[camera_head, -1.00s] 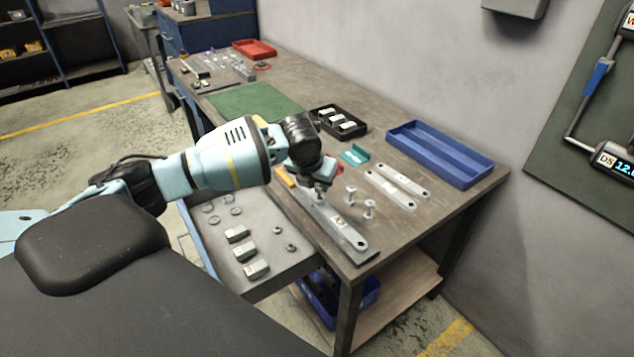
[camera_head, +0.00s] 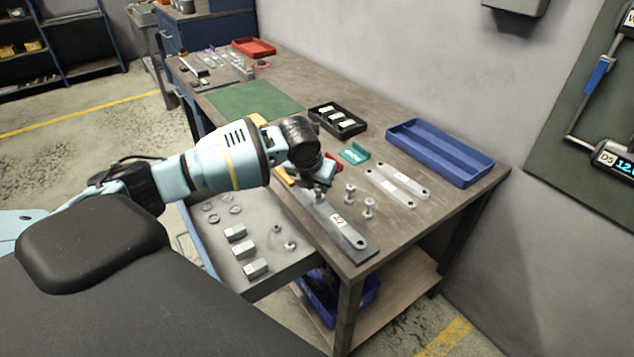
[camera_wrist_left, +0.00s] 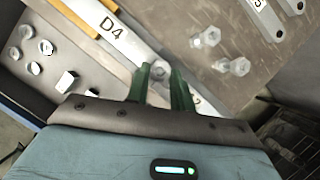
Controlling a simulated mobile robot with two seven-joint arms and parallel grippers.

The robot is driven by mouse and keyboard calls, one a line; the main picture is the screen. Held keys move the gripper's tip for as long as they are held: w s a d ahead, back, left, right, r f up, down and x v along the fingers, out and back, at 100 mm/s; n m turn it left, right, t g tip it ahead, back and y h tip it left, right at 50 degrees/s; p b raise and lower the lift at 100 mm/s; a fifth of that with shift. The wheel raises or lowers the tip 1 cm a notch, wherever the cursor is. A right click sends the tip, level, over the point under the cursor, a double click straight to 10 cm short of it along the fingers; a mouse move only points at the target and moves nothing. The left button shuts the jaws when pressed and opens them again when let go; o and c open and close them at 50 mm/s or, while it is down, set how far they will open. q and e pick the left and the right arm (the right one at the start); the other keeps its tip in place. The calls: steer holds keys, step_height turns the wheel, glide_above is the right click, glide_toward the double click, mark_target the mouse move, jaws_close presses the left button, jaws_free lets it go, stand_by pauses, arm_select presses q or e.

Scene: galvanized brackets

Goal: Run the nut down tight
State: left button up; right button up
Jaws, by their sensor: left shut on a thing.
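A long grey metal bar (camera_head: 347,229) lies on a dark base strip along the bench's front edge. In the left wrist view the bar (camera_wrist_left: 128,42) carries a D4 label, and a second label is partly hidden by a finger. My left gripper (camera_head: 321,197) points down over the middle of the bar. In the left wrist view its green fingers (camera_wrist_left: 163,80) are shut on a nut (camera_wrist_left: 160,70) at the bar's surface. How far down the nut sits is hard to tell. My right gripper is not in view.
Two bolts (camera_head: 350,194) (camera_head: 369,208) stand just behind the bar. Two flat bars (camera_head: 398,182), a teal block (camera_head: 354,154), a black tray (camera_head: 338,122) and a blue tray (camera_head: 440,155) lie farther back. A lower grey tray (camera_head: 262,280) holds blocks and loose nuts.

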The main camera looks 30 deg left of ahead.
arm_select(q)
steer(key=shift+f, duration=0.6)
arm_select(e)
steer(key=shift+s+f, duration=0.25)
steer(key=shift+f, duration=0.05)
arm_select(q)
steer(key=m, duration=0.1)
steer(key=m+h+b, duration=0.1)
steer(key=m, duration=0.1)
steer(key=m+h, duration=0.1)
steer(key=shift+f+b, duration=0.25)
steer(key=shift+b, duration=0.05)
steer(key=shift+f+m+h+b, duration=0.15)
steer(key=shift+m+h+b, duration=0.15)
steer(key=shift+m+b, duration=0.85)
steer(key=shift+s+d+r, duration=0.1)
steer(key=shift+r, duration=0.25)
steer(key=o, duration=0.8)
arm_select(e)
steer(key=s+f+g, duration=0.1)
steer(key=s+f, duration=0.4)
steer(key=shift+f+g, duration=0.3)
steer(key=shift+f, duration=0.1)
arm_select(q)
steer(key=shift+r, duration=0.1)
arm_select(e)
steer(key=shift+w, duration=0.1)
